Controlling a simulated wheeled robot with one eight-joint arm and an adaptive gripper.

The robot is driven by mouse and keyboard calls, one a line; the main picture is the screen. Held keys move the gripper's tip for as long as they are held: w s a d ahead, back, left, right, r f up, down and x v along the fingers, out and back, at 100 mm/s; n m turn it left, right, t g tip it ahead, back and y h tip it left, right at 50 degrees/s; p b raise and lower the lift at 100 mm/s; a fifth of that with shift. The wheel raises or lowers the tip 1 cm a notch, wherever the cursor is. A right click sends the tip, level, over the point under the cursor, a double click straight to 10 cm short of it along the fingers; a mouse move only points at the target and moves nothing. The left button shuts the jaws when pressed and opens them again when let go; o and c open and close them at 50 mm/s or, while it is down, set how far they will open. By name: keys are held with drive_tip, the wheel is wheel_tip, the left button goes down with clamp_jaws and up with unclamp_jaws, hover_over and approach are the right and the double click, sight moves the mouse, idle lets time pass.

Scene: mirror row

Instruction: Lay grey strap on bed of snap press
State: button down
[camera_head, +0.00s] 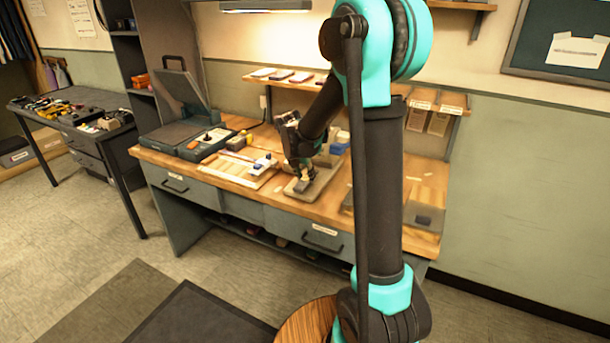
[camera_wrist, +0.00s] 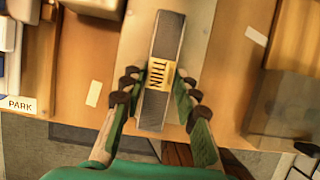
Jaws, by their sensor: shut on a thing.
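Whether the strap touches the plate I cannot tell. A grey-green machine with a raised lid (camera_head: 182,92), perhaps the snap press, stands at the bench's left end.
A wooden board with a white and blue block (camera_head: 263,163) lies left of my gripper. A PARK label (camera_wrist: 20,104) shows at the left in the wrist view. A translucent box (camera_head: 424,216) stands at the bench's right end. A shelf (camera_head: 290,82) runs along the wall behind.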

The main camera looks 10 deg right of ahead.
drive_tip(key=shift+f, duration=0.55)
drive_tip(key=c, duration=1.1)
unclamp_jaws()
drive_tip(key=shift+o, duration=0.2)
drive_tip(key=v, duration=1.2)
